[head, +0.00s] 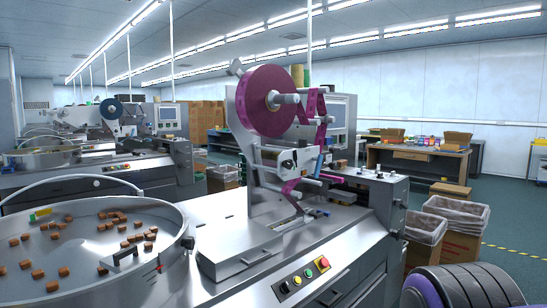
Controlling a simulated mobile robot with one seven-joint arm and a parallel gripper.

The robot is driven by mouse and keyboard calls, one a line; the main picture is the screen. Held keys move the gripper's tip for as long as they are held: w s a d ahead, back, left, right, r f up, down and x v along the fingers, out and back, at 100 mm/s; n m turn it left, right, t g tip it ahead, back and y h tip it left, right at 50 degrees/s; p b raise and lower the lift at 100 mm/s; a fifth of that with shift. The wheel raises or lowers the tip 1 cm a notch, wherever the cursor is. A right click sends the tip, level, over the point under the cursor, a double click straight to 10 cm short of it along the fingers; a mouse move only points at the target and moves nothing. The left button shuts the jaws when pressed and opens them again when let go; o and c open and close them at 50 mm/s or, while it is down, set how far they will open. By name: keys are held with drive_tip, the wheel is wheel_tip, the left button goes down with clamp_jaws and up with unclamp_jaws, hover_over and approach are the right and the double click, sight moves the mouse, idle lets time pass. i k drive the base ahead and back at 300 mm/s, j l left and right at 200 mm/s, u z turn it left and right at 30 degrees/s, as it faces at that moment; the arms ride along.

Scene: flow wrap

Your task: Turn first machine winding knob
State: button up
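The nearest wrapping machine (300,235) has a grey metal body and carries a large purple film reel (266,100) on an upright plate. Purple film runs down from the reel through rollers. A small dark knob (288,164) sits on a pale block below the reel. More dark knobs (397,204) show on the machine's right end. I cannot tell from this view which of these is the winding knob or how far it is turned. My gripper is not in view.
A round metal bowl (70,285) with several brown pieces stands at the left. Coloured buttons (310,272) line the machine's front. Lined boxes (424,226) stand on the floor by its right end. A workbench (418,154) is behind.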

sight(333, 165)
drive_tip(key=z, duration=2.1)
drive_tip(key=i, duration=0.5)
drive_tip(key=i+l+u, duration=0.1)
drive_tip(key=i, duration=0.35)
drive_tip(key=i+l+u, duration=0.1)
drive_tip(key=i+u, duration=0.3)
drive_tip(key=i, duration=0.7)
drive_tip(key=i+u, duration=0.15)
drive_tip(key=i, duration=1.05)
drive_tip(key=i+u, duration=0.35)
drive_tip(key=i+l+u, duration=0.15)
drive_tip(key=i+u, duration=0.2)
drive_tip(key=i, duration=0.25)
drive_tip(key=i+j+u, duration=0.1)
drive_tip(key=i+u, duration=0.35)
drive_tip(key=i+l+u, duration=0.1)
drive_tip(key=i+u, duration=0.35)
